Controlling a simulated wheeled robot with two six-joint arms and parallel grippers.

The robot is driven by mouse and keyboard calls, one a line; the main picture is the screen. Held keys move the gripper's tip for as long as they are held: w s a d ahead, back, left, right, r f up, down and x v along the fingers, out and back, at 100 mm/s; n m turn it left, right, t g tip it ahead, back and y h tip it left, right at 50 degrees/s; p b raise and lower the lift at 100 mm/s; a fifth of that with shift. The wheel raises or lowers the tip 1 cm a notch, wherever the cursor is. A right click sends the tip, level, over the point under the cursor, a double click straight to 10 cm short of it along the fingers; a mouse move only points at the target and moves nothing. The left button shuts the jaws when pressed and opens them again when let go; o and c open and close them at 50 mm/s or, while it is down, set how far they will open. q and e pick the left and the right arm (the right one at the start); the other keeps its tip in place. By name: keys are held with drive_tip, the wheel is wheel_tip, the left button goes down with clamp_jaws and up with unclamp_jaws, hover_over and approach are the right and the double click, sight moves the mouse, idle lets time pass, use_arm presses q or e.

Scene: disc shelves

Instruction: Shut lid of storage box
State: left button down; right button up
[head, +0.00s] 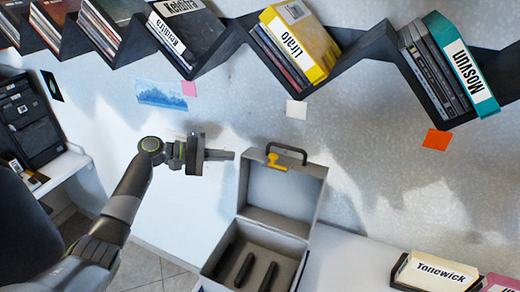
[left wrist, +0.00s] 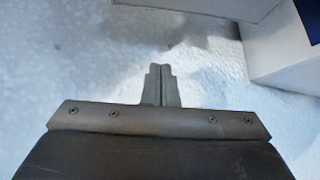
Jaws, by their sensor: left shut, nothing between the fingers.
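The storage box (head: 216,268) is grey and stands on the white surface at the bottom middle of the head view. Its lid (head: 281,192) is open and stands up at the back, with a dark handle and a yellow latch (head: 276,162) at its top edge. Several dark bars lie inside the box. My left gripper (head: 232,155) is to the left of the lid's top edge, apparently apart from it. It is shut and empty; its closed fingertips also show in the left wrist view (left wrist: 160,70). My right gripper is not in view.
A zigzag wall shelf (head: 205,58) holds discs and labelled boxes above. A "Tonewick" box (head: 436,272) stands at the lower right. A black device (head: 30,122) sits on a white shelf at left. The wall behind the lid bears small paper notes.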

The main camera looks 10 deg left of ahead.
use_arm(q)
drive_tip(key=m+g+h, duration=0.2)
approach(259, 151)
drive_tip(key=w, duration=0.4)
drive_tip(key=p+x, duration=0.1)
drive_tip(key=x, duration=0.2)
drive_tip(key=p+x, duration=0.1)
drive_tip(key=x, duration=0.3)
drive_tip(key=r+p+x, duration=0.1)
drive_tip(key=p+x, duration=0.1)
drive_tip(key=x, duration=0.1)
drive_tip(key=shift+d+r, duration=0.1)
drive_tip(key=shift+d, duration=0.35)
drive_tip(key=s, duration=0.1)
drive_tip(key=s+p, duration=0.2)
drive_tip(key=shift+a+r, duration=0.25)
drive_tip(key=shift+a, duration=0.1)
drive_tip(key=shift+s+a, duration=0.1)
drive_tip(key=shift+s, duration=0.35)
